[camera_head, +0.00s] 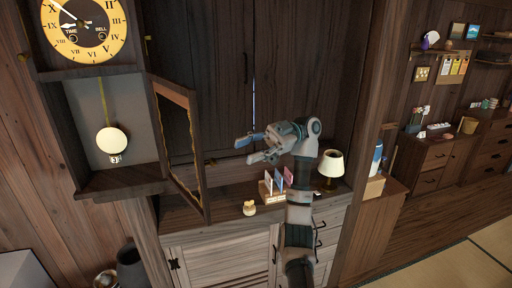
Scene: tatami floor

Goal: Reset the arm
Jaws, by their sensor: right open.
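My right arm rises from the bottom middle, in front of a wooden cabinet. My right gripper (251,148) is open and empty, pointing left, with its fingers apart in front of the dark cabinet doors. It is to the right of the open glass door (181,150) of a wall clock and apart from it. The clock (84,28) hangs at upper left, with a yellow face and a pale round pendulum (113,140) in its case. My left gripper is not in the picture.
A lamp (331,164), a card holder (272,192) and a small cream figure (249,208) stand on the cabinet top, below and beside my right gripper. Drawers (434,157) and shelves stand at the right. Tatami floor (450,268) is clear at lower right.

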